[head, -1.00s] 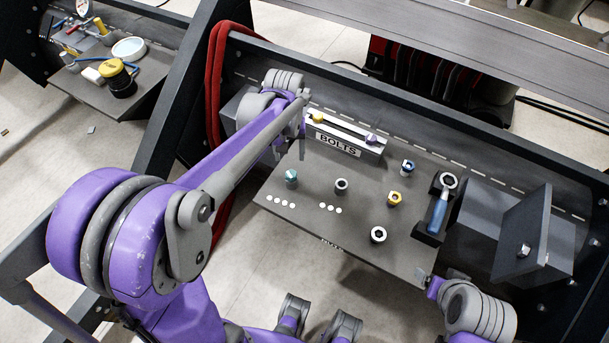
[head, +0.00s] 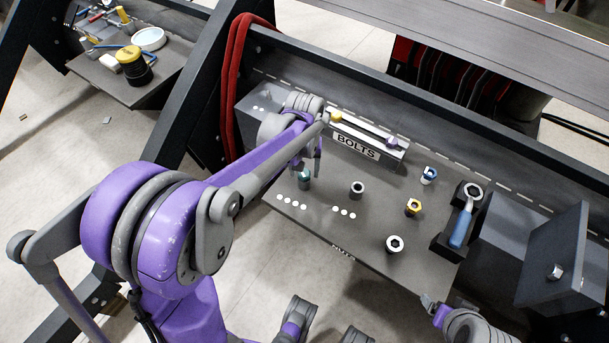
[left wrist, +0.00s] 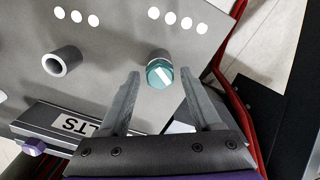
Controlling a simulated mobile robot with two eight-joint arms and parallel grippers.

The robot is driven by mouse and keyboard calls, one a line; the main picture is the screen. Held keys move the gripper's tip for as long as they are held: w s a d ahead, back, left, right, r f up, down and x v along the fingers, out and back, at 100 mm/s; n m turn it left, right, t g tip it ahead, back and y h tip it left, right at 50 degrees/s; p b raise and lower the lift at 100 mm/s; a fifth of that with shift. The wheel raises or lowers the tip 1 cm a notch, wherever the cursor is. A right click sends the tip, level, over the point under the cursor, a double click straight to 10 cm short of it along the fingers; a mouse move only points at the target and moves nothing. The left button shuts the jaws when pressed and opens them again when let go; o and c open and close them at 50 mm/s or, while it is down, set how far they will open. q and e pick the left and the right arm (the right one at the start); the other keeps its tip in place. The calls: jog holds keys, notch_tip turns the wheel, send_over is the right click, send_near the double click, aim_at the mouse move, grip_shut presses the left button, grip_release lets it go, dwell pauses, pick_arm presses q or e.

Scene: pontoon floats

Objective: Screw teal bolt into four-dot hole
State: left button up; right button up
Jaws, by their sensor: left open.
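The teal bolt (head: 304,176) stands in the collar by the row of four white dots (head: 291,201) on the grey panel. In the left wrist view the bolt's teal hex head (left wrist: 159,74) has a white mark, and the grey collar (left wrist: 157,54) shows beside it; the thread is hidden. My left gripper (head: 312,162) is open, its fingertips on either side of the bolt head in the left wrist view (left wrist: 160,84), with gaps visible. It partly covers the bolt in the head view. My right gripper (head: 432,304) is at the panel's lower right corner; its jaws are unclear.
The BOLTS rack (head: 357,147) behind holds a yellow bolt (head: 335,117) and a purple bolt (head: 393,143). An empty three-dot collar (head: 357,189), a blue bolt (head: 428,175), a yellow-orange bolt (head: 413,207) and a white-rimmed collar (head: 395,244) stand rightward. A blue-handled wrench (head: 463,226) lies in a holder.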

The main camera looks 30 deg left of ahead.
pick_arm(q)
jog(key=n, duration=0.6)
jog(key=shift+n, duration=0.3)
jog(key=n, duration=0.5)
jog(key=shift+n, duration=0.3)
jog(key=n, duration=1.2)
